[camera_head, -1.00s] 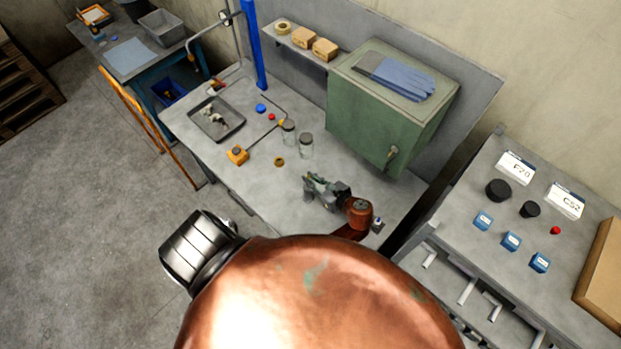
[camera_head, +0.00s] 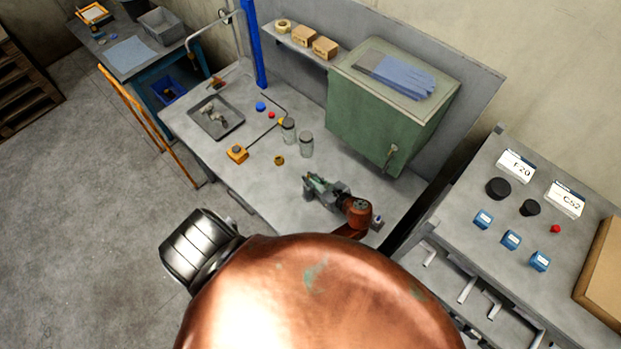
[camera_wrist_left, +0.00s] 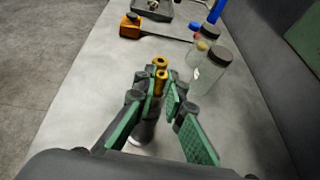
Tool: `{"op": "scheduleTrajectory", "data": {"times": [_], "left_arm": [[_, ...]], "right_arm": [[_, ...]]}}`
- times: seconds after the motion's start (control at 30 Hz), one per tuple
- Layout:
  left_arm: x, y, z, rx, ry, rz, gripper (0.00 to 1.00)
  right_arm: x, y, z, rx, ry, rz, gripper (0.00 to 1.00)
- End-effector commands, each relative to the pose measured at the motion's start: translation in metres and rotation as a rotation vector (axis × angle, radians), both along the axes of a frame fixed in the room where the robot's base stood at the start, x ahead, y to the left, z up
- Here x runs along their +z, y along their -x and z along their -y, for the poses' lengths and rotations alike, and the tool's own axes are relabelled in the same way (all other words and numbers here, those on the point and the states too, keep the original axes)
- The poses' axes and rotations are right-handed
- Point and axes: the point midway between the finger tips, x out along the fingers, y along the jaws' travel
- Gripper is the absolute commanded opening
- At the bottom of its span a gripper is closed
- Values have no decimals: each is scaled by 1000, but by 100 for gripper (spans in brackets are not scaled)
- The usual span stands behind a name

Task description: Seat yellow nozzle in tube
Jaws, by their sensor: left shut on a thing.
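My left gripper (camera_head: 316,185) is over the grey workbench (camera_head: 225,181). In the left wrist view its green-padded fingers (camera_wrist_left: 160,88) are closed around a small yellow-brass piece (camera_wrist_left: 159,84), which looks like the yellow nozzle. A yellow-brass ring (camera_wrist_left: 159,62) shows just beyond the fingertips; in the head view a similar ring (camera_head: 279,160) lies on the bench, apart from the gripper. I cannot tell whether the held piece touches anything. The tube cannot be made out with certainty. My right gripper is not in view.
Two glass jars (camera_head: 306,146) (camera_head: 289,132) stand beyond the gripper. An orange block with a rod (camera_head: 237,154) and a grey tray (camera_head: 216,118) lie farther left. A green cabinet (camera_head: 380,115) stands at the back right.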

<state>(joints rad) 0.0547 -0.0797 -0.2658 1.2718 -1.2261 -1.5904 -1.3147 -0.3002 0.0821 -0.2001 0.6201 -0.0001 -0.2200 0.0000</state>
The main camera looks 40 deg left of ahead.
Motion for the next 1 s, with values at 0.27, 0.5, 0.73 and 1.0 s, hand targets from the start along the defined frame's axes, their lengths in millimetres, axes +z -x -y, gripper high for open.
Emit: {"op": "scheduleTrajectory", "data": {"times": [0.27, 0.5, 0.73, 1.0], "left_arm": [[-1, 0, 0, 0, 0, 0, 0], [-6, 0, 0, 0, 0, -1, 0], [-11, 0, 0, 0, -1, 0, 0], [-12, 0, 0, 0, 0, 0, 0]], "right_arm": [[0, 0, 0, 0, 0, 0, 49], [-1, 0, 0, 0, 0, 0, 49], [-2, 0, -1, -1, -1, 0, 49], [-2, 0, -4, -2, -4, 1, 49]]}}
